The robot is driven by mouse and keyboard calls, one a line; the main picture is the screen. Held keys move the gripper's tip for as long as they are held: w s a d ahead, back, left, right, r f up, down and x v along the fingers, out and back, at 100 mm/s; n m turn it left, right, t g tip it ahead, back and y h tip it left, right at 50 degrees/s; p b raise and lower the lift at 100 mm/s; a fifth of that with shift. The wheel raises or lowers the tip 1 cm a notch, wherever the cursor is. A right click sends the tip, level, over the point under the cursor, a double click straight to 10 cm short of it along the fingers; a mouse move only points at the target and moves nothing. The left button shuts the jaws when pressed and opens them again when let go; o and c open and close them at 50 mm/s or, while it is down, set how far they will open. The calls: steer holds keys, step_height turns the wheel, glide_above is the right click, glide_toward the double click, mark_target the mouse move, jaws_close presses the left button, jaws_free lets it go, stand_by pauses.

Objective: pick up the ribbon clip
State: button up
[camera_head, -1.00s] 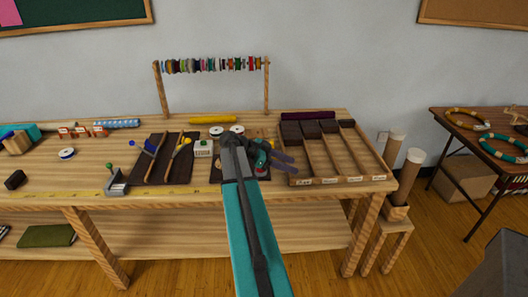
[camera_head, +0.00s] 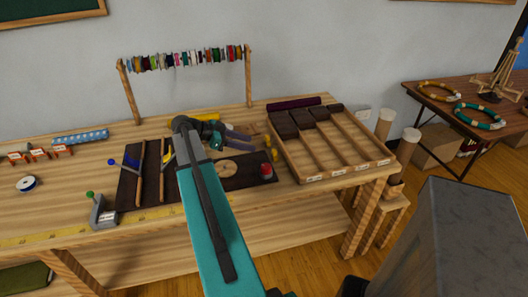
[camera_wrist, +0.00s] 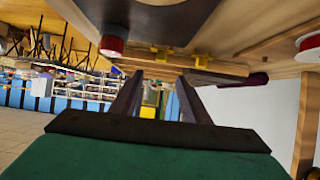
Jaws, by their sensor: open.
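I cannot tell for certain which item is the ribbon clip. Small yellow pieces (camera_head: 271,152) sit on the bench between the dark mat and the divided tray; two yellow pieces (camera_wrist: 201,61) also show in the wrist view, just beyond the fingers. My gripper (camera_head: 245,146) is open and held out over the bench near them, with nothing seen between its fingers. In the wrist view my gripper (camera_wrist: 160,78) shows its two dark fingers apart. My arm hides part of the bench.
A red-topped item (camera_head: 266,170) stands on the dark mat (camera_head: 240,182). The wooden divided tray (camera_head: 318,160) is close on the right. A spool rack (camera_head: 190,60) stands behind. A clamp (camera_head: 102,212) sits at the front left edge. Bench space beyond the left mat is fairly clear.

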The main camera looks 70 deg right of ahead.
mark_target(273, 150)
steer(key=shift+w, duration=0.1)
stand_by(0.3)
steer(key=p+x, duration=0.2)
steer(key=x, duration=0.6)
steer(key=shift+d, duration=0.1)
steer(key=shift+d+f, duration=0.1)
steer(key=shift+s, duration=0.3)
steer(key=shift+p+x, duration=1.3)
steer(key=shift+x, duration=1.25)
steer(key=shift+w+f, duration=0.1)
jaws_close()
